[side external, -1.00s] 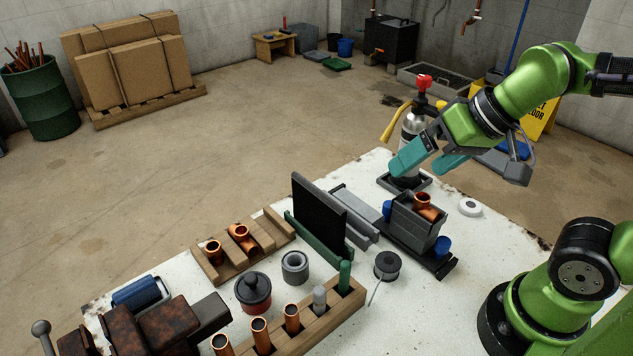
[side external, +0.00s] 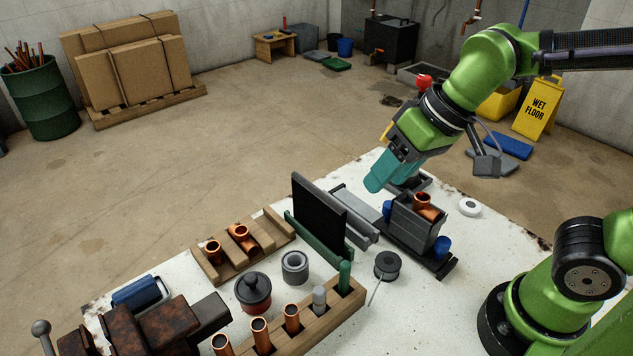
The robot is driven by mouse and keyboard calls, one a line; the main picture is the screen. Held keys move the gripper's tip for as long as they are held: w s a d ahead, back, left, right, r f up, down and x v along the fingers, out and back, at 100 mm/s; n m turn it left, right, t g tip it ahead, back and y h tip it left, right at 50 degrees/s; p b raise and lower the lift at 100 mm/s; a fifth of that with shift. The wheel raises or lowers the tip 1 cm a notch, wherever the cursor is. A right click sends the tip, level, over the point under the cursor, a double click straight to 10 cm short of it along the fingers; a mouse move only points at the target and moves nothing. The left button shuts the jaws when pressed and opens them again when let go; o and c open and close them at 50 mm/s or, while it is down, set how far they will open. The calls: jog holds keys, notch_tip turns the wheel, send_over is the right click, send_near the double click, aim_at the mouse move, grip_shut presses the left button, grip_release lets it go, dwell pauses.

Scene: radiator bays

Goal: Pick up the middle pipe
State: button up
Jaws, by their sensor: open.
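Several items stand in a row in a wooden rack (side external: 322,325) at the near edge of the table, among them three upright copper pipes. The middle pipe (side external: 261,333) stands between the left pipe (side external: 222,345) and the right pipe (side external: 292,317); their lower parts are hidden in the rack. My gripper (side external: 393,184), with teal fingers, is open and empty. It is in the air over the back of the table, far behind and to the right of the pipes.
An upright black panel (side external: 318,210) on a green base stands between my gripper and the pipes. A grey bin (side external: 415,225) with copper fittings is below right of my gripper. A red-and-black pot (side external: 253,290), a grey ring (side external: 295,266) and a wire spool (side external: 387,265) stand behind the rack.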

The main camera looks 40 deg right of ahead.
jog(key=w+a+n+g, duration=0.2)
jog(key=a+n, duration=0.1)
jog(key=a, duration=0.6)
jog(key=g+h, duration=0.2)
jog(key=h, duration=0.1)
send_over(258, 324)
jog(key=f, duration=1)
jog(key=shift+d+f, duration=0.2)
jog(key=shift+f, duration=0.05)
jog(key=shift+a+f, duration=0.2)
jog(key=shift+f, duration=2.65)
grip_shut()
